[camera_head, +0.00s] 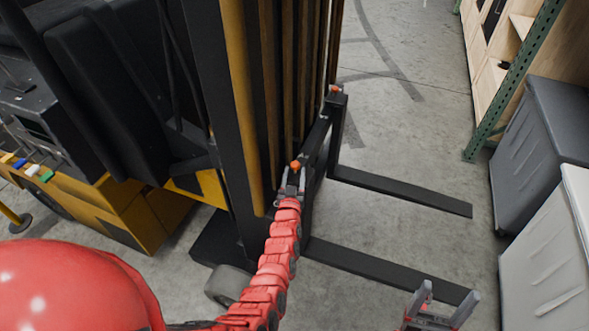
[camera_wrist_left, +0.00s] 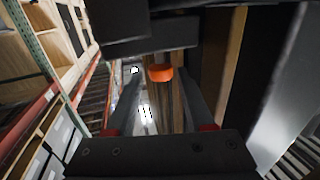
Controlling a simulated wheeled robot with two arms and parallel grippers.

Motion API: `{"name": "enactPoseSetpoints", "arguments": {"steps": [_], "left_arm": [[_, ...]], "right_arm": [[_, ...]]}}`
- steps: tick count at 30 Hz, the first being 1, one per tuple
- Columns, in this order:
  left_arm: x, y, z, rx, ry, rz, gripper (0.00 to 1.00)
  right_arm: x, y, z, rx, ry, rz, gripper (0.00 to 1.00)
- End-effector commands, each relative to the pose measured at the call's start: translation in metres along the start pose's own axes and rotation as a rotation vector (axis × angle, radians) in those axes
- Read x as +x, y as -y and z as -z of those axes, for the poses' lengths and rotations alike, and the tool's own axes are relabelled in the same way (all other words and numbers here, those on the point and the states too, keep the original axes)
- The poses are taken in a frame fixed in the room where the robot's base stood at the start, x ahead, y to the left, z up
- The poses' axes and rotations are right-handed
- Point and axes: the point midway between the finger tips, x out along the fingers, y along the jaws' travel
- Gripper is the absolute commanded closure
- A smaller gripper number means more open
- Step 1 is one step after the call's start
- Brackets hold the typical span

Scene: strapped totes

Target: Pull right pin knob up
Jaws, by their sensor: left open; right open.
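Two orange pin knobs stand on top of the black fork carriage of the forklift: a nearer knob (camera_head: 296,165) and a farther knob (camera_head: 335,88). My left gripper (camera_head: 293,175) is open at the nearer knob, its fingers on either side. In the left wrist view an orange knob (camera_wrist_left: 160,73) shows between the tips of the open left gripper (camera_wrist_left: 157,86). Contact with the fingers cannot be told. The pin below it is hidden. My right gripper (camera_head: 449,292) is open and empty at the bottom right, away from both knobs.
Two black forks, a farther one (camera_head: 410,190) and a nearer one (camera_head: 385,270), extend right over the concrete floor. The dark mast (camera_head: 215,100) rises left of the carriage. Grey bins (camera_head: 545,140) and green-framed shelving (camera_head: 515,80) stand at the right. Floor between forks is clear.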

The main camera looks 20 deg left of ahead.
Motion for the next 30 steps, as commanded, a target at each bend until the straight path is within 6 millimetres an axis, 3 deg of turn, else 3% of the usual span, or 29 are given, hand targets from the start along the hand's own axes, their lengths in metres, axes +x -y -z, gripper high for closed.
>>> {"name": "enactPoseSetpoints", "arguments": {"steps": [6,17,26,30], "left_arm": [[0.0113,0.0011,0.0013,0.002,-0.001,0.001,0.46],[0.013,0.0011,0.0005,0.001,0.0,0.002,0.46],[0.0131,0.001,0.001,0.001,-0.001,0.001,0.99],[0.0131,0.0011,0.0011,0.001,-0.002,0.002,1.0]], "right_arm": [[0.0038,-0.0002,0.0006,0.0,0.0,0.0,0.22],[0.0039,-0.0002,0.0007,0.0,0.0,0.0,0.22],[0.0039,-0.0002,0.0007,0.0,0.0,0.0,0.22],[0.0039,-0.0002,0.0007,0.0,0.0,0.0,0.22]]}}
